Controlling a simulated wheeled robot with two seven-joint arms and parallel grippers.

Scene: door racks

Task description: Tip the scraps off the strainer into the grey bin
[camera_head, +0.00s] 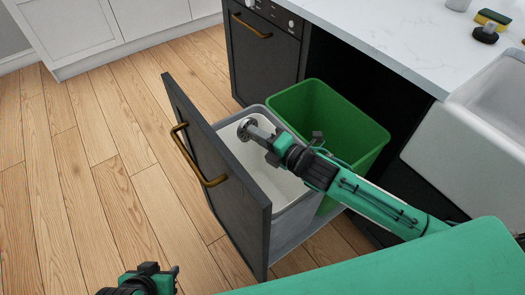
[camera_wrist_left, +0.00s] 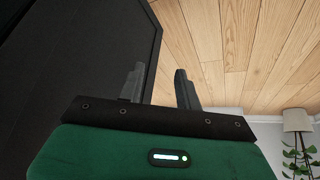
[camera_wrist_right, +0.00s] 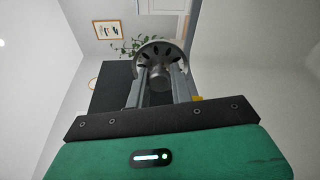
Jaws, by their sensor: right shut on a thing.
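The strainer (camera_head: 245,127) is a round grey metal disc. My right gripper (camera_head: 264,140) is shut on its central stem and holds it inside the mouth of the grey bin (camera_head: 286,196). In the right wrist view the strainer (camera_wrist_right: 160,48) shows its slotted disc beyond the fingers, turned on its side. I cannot make out any scraps on it. The bin's pale inner walls fill both sides of that view. My left gripper (camera_head: 164,271) is empty in front of the drawer; its fingers stand apart in the left wrist view (camera_wrist_left: 158,90).
A green bin (camera_head: 340,115) stands directly behind the grey one in the pulled-out drawer. The dark drawer front (camera_head: 222,185) with its brass handle (camera_head: 190,158) rises at the left. A white counter (camera_head: 400,35) and sink (camera_head: 485,120) are at the right. Wooden floor is clear at left.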

